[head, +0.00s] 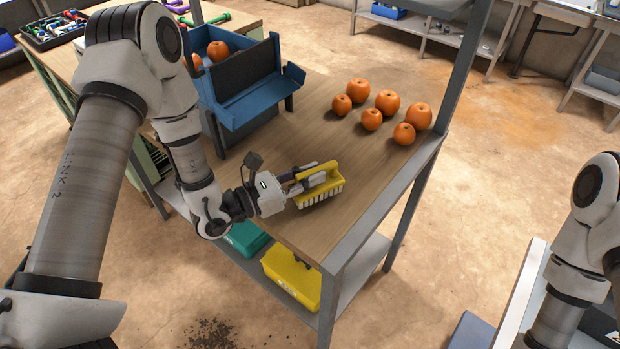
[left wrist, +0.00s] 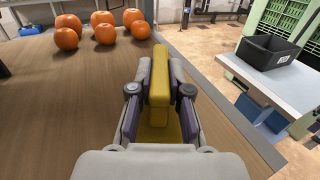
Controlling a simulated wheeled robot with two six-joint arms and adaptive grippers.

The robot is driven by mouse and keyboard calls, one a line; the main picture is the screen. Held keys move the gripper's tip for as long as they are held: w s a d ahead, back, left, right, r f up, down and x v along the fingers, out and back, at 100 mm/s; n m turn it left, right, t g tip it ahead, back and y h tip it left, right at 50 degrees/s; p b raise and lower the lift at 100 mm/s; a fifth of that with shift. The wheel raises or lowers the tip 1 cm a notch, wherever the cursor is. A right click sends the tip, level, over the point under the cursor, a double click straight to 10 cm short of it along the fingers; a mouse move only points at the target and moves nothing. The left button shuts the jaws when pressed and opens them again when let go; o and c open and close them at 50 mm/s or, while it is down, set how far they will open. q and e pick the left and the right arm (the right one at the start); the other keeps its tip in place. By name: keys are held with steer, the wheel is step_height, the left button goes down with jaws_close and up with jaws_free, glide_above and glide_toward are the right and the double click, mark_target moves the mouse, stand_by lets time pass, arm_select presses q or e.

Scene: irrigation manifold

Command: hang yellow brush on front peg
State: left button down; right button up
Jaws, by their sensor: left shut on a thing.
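The yellow brush (head: 321,186) has a yellow back and handle with pale bristles pointing down. It is at the front part of the wooden table. My left gripper (head: 312,178) is shut on the brush's handle. In the left wrist view the yellow brush (left wrist: 159,88) stands between the two fingers of my left gripper (left wrist: 159,95). I cannot tell whether the bristles touch the table top. No peg can be made out in either view. My right arm shows at the right edge of the head view, but its gripper is out of view.
Several oranges (head: 371,119) lie on the wooden table (head: 290,130) behind the brush. A blue sorting stand (head: 247,90) with oranges is at the back left. A grey post (head: 462,75) rises at the table's right corner. A yellow bin (head: 290,278) sits on the shelf below.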

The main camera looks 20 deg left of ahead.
arm_select(q)
steer(key=shift+f, duration=1)
steer(key=c, duration=1.1)
jaws_free()
steer(key=shift+r, duration=0.15)
